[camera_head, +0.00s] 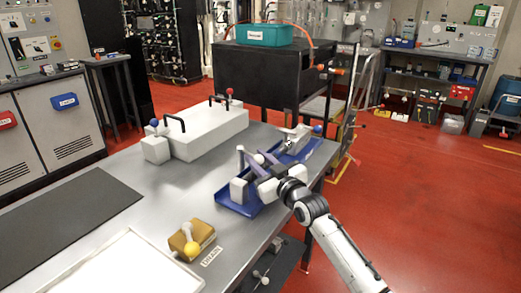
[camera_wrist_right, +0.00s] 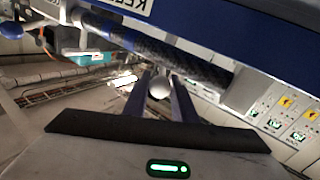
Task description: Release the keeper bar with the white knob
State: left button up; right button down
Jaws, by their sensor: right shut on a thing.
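The white knob (camera_head: 259,158) is between the purple fingers of my right gripper (camera_head: 262,161), above the blue tray (camera_head: 236,207) on the metal table. In the right wrist view, the white knob (camera_wrist_right: 159,88) shows between the two fingertips (camera_wrist_right: 160,90), and the gripper is shut on it. A dark bar with blue parts (camera_wrist_right: 160,48) runs slantwise behind the knob; I cannot tell for sure that it is the keeper bar. In the head view my gripper and wrist hide part of the tray. My left gripper is out of view.
A white box (camera_head: 205,132) with black handles and a blue and a red knob stands behind to the left. A yellow-knobbed brown block (camera_head: 191,238) sits at the front. A blue knob (camera_head: 317,129) is at the tray's far end. A dark mat (camera_head: 65,220) lies left.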

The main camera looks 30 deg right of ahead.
jog(key=shift+w+a+r+m+h+p, duration=0.1)
jog(key=shift+a+r+m+h+p, duration=0.1)
jog(key=shift+a+m+h+p, duration=0.3)
jog(key=shift+a+r+m+h+p, duration=0.2)
jog(key=shift+m+h+p, duration=0.1)
jog(key=shift+h+p, duration=0.4)
jog(key=shift+a+f+g, duration=0.2)
jog(key=shift+f+g, duration=0.05)
jog(key=shift+g, duration=0.05)
jog(key=c, duration=1.5)
grip_release()
jog(key=shift+f, duration=0.1)
jog(key=shift+s+a+f, duration=0.1)
jog(key=shift+s+a, duration=0.05)
jog(key=shift+s, duration=0.25)
jog(key=v, duration=0.6)
jog(key=shift+s+a, duration=0.15)
jog(key=shift+s, duration=0.2)
